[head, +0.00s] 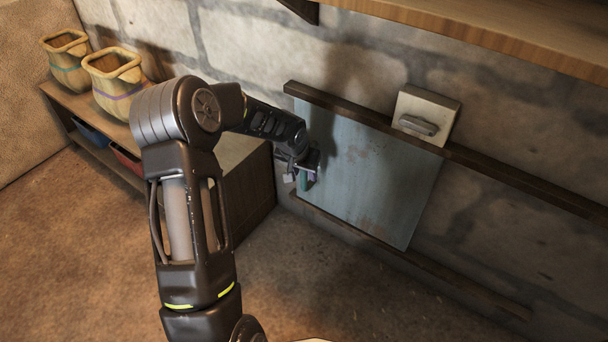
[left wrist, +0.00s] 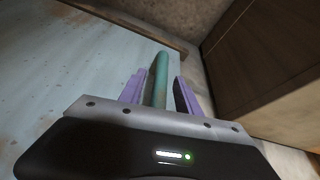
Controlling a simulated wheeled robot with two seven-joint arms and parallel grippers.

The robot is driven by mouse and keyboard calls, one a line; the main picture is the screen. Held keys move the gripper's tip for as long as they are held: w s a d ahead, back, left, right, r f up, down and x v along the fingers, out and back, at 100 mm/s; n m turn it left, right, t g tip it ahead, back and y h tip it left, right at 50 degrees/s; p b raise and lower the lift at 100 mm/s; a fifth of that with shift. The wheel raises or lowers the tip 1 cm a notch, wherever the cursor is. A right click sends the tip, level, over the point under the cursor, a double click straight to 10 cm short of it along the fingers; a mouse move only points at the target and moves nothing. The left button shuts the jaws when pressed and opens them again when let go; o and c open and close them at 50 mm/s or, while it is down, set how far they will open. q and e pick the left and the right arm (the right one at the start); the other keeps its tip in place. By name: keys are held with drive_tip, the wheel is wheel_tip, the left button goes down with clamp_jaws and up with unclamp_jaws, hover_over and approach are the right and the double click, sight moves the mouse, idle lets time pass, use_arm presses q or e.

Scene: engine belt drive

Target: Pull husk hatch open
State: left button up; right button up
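The husk hatch (head: 370,165) is a worn pale blue panel set between two dark wooden rails on the stone wall. It also fills the left side of the left wrist view (left wrist: 70,65). A green bar handle (left wrist: 160,78) stands at the hatch's left edge in the head view (head: 303,180). My left gripper (left wrist: 160,88) has its purple fingers on either side of the handle, with narrow gaps visible, so it looks open around it. In the head view the left gripper (head: 305,172) is partly hidden by my wrist. My right gripper is not in view.
A low wooden shelf (head: 240,165) stands left of the hatch, with two sacks (head: 112,80) on top and bins below. A pale plate with a grey handle (head: 420,125) sits at the upper rail (head: 480,165). A wooden shelf (head: 500,40) overhangs at upper right.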

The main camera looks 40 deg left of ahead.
use_arm(q)
clamp_jaws()
idle(0.5)
idle(1.0)
